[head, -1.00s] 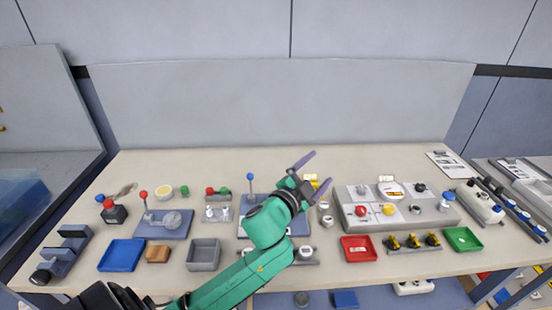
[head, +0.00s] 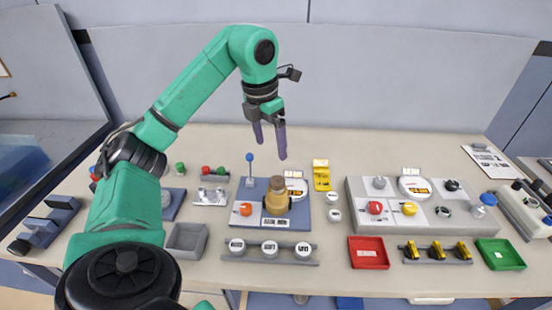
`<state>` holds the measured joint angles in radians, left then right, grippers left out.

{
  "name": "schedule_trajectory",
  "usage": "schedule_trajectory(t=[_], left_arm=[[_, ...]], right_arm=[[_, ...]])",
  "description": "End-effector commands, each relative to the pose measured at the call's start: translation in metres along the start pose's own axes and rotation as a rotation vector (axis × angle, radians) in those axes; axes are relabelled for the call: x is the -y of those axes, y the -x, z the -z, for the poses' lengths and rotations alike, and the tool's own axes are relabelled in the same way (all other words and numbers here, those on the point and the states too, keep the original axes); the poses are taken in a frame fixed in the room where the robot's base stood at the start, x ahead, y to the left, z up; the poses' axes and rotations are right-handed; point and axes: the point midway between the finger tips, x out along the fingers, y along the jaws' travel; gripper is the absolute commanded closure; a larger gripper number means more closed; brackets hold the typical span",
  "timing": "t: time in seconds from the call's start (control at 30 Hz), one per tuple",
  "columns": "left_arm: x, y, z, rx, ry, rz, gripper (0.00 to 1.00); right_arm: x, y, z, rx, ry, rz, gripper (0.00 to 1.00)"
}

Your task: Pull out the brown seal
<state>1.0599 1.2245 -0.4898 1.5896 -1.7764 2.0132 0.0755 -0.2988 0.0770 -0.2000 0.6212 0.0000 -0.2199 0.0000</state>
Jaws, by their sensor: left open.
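A brown, cork-like seal (head: 277,184) sits on top of a yellowish round vessel (head: 277,203) on the blue-grey station plate (head: 253,218). My left gripper (head: 270,150) points down above the seal, with its two purple fingers apart and nothing between them. The fingertips look higher than the seal and apart from it. My right gripper is not in view.
A blue-knobbed lever (head: 250,171) stands left of the vessel, and an orange knob (head: 246,208) is beside it. A rack of white-capped items (head: 270,248) lies in front. A grey panel (head: 413,218) and red tray (head: 368,252) are to the right.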

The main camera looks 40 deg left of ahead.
Motion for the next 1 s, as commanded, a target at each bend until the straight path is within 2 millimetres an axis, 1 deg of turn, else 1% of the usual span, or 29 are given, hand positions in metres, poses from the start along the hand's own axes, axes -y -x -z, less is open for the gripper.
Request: schedule_trajectory(t=[0.03, 0.17, 0.2, 0.4, 0.5, 0.63, 0.87, 0.9, 0.97, 1.0], left_arm=[[0.001, -0.02, 0.001, -0.003, -0.002, 0.003, 0.11], [0.001, -0.051, 0.002, -0.006, -0.003, 0.003, 0.11], [0.001, -0.056, 0.001, -0.007, -0.002, 0.002, 0.11], [0.002, -0.102, 0.001, -0.004, -0.004, 0.003, 0.11], [0.002, -0.117, 0.0, -0.002, -0.004, 0.004, 0.11], [0.002, -0.127, 0.0, 0.001, -0.004, 0.004, 0.11], [0.002, -0.129, -0.001, 0.002, -0.004, 0.004, 0.11], [0.002, -0.129, -0.001, 0.002, -0.004, 0.004, 0.27], [0.002, -0.128, -0.001, 0.002, -0.004, 0.004, 0.5], [0.002, -0.128, -0.001, 0.002, -0.004, 0.004, 0.65]], right_arm=[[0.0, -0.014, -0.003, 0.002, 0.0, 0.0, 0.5], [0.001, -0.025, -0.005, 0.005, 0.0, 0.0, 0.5], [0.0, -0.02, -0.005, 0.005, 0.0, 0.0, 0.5], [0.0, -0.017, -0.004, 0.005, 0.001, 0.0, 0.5], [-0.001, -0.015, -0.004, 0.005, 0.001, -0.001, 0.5], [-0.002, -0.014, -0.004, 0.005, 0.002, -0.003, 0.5], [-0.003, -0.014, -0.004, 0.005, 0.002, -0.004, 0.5], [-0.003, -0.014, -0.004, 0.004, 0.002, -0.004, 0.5], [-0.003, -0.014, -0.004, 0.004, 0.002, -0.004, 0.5], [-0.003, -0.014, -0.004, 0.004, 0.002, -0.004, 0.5]])
